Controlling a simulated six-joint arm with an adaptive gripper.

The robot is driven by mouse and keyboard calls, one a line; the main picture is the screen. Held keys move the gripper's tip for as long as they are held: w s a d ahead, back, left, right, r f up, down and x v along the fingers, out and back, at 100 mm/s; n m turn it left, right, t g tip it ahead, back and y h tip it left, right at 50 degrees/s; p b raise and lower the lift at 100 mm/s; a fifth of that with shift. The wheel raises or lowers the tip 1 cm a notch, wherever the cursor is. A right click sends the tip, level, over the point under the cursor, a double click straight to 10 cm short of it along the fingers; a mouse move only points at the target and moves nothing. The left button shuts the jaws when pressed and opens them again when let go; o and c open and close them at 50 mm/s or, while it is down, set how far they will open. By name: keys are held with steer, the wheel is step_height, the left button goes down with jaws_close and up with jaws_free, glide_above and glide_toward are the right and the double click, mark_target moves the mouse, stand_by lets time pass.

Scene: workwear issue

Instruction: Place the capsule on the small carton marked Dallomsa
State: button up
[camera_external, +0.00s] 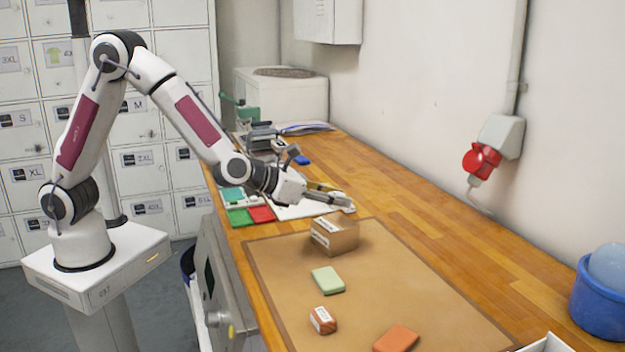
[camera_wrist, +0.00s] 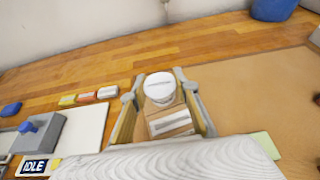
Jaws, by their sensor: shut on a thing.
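The capsule (camera_wrist: 159,87) is a white round piece with a flat top, held between my fingertips in the wrist view. My gripper (camera_external: 338,200) is shut on it; the fingers also show in the wrist view (camera_wrist: 163,100). In the external view only a small pale bit of the capsule shows at the fingertips. A small brown carton (camera_external: 343,238) with white labels stands on the brown mat, just below my gripper. It shows under the capsule in the wrist view (camera_wrist: 170,123), apparently with a gap between. The carton's lettering is too small to read.
On the mat (camera_external: 400,290) lie a pale green block (camera_external: 328,280), an orange-and-white box (camera_external: 322,320) and an orange block (camera_external: 396,338). A blue bucket (camera_external: 598,305) stands at the right. A grey device (camera_wrist: 38,132) reading IDLE is beside a white board (camera_wrist: 85,128).

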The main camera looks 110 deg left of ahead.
mark_target(335, 221)
steer(key=shift+f, duration=0.1)
steer(key=shift+f, duration=1.85)
steer(key=shift+f, duration=0.15)
steer(key=o, duration=1)
steer(key=shift+s+d+r, duration=0.25)
steer(key=shift+d+r, duration=0.05)
steer(key=shift+r, duration=0.05)
steer(key=shift+v, duration=5.6)
steer(key=shift+f, duration=0.15)
